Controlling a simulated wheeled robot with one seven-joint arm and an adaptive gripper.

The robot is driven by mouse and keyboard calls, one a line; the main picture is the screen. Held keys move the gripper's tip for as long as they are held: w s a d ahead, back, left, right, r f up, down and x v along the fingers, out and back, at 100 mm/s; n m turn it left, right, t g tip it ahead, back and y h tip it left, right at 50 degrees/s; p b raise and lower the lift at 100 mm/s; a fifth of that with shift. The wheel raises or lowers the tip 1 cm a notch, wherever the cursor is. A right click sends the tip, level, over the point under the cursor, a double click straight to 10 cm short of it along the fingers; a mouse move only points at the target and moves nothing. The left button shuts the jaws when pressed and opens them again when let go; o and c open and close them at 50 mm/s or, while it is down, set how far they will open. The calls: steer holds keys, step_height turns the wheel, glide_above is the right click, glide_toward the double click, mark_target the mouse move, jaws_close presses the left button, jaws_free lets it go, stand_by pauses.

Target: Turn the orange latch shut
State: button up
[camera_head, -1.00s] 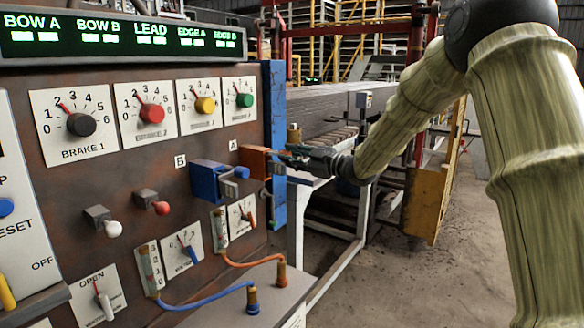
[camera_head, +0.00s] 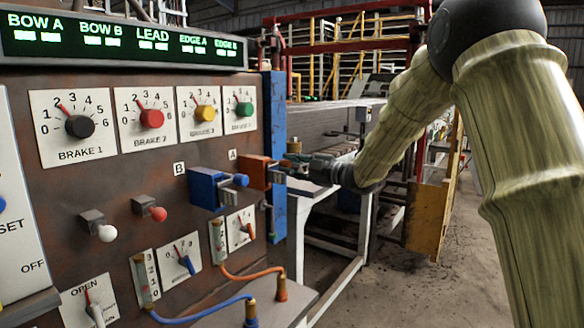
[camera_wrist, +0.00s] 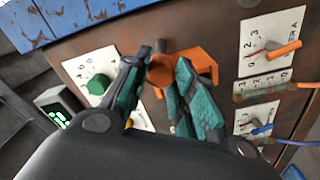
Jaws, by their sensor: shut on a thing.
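The orange latch (camera_head: 255,172) is mounted on the brown panel under the label A, at the panel's right edge. It also shows in the wrist view (camera_wrist: 201,62), with its round orange knob (camera_wrist: 161,71) between my fingers. My gripper (camera_head: 283,173) reaches the latch from the right. In the wrist view my gripper (camera_wrist: 163,78) has its teal fingers closed around the knob, one on each side. In the head view my gripper partly hides the latch's right end.
A blue latch (camera_head: 215,187) under label B sits just left of the orange one. Brake dials (camera_head: 152,118) line the panel above. Below are small dials (camera_head: 182,257) and hanging orange and blue cables (camera_head: 250,268). A blue post (camera_head: 275,150) stands right of the panel.

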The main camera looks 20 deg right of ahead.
steer(key=o, duration=1)
steer(key=shift+d, duration=0.1)
steer(key=shift+o, duration=0.2)
steer(key=shift+d, duration=0.1)
steer(key=v, duration=0.7)
steer(key=shift+s+d, duration=0.25)
steer(key=shift+s, duration=0.1)
